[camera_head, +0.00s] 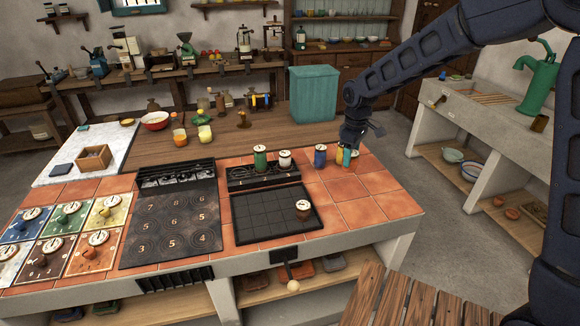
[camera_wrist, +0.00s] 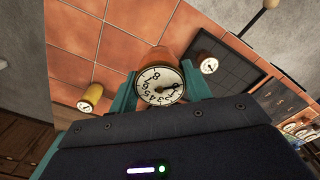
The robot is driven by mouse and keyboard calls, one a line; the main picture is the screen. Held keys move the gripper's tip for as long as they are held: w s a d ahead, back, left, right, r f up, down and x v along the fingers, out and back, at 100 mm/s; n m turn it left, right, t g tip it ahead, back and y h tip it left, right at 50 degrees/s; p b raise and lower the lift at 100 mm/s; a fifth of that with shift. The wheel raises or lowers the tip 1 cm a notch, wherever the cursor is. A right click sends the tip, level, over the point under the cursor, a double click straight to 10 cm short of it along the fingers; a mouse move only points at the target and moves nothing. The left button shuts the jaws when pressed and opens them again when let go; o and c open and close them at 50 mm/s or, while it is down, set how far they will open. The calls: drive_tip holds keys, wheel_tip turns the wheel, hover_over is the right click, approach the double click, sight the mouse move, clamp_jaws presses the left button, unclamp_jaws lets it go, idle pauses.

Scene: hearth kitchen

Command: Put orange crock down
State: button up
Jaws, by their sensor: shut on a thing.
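My gripper (camera_wrist: 160,88) is shut on the orange crock (camera_wrist: 179,58), one teal finger on each side. The crock has a white dial (camera_wrist: 158,87) with black numerals on its top, facing the wrist camera. In the head view my gripper (camera_head: 347,157) is low over the back right of the tiled counter (camera_head: 365,213), and the crock is mostly hidden there. I cannot tell whether its base touches the tiles. A yellow crock (camera_wrist: 90,97) stands apart from the held one in the wrist view.
Blue (camera_head: 320,156), white (camera_head: 285,159) and green (camera_head: 260,158) crocks stand left of my gripper. A brown crock (camera_head: 302,210) stands on the dark grid plate (camera_head: 262,215). A teal box (camera_head: 313,93) stands behind. Tiles at the counter's right front are bare.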

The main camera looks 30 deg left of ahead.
drive_tip(key=w+a+r, duration=0.2)
drive_tip(key=a, duration=1.3)
drive_tip(key=w+a+r, duration=0.2)
drive_tip(key=a, duration=1.2)
drive_tip(key=s+a, duration=0.4)
drive_tip(key=a, duration=0.4)
drive_tip(key=s+a, duration=0.4)
drive_tip(key=a, duration=0.4)
drive_tip(key=shift+n, duration=0.4)
drive_tip(key=f, duration=2)
drive_tip(key=shift+a+f, duration=0.15)
drive_tip(key=shift+a, duration=0.05)
drive_tip(key=shift+f, duration=0.15)
drive_tip(key=o, duration=1.1)
drive_tip(key=shift+o, duration=0.2)
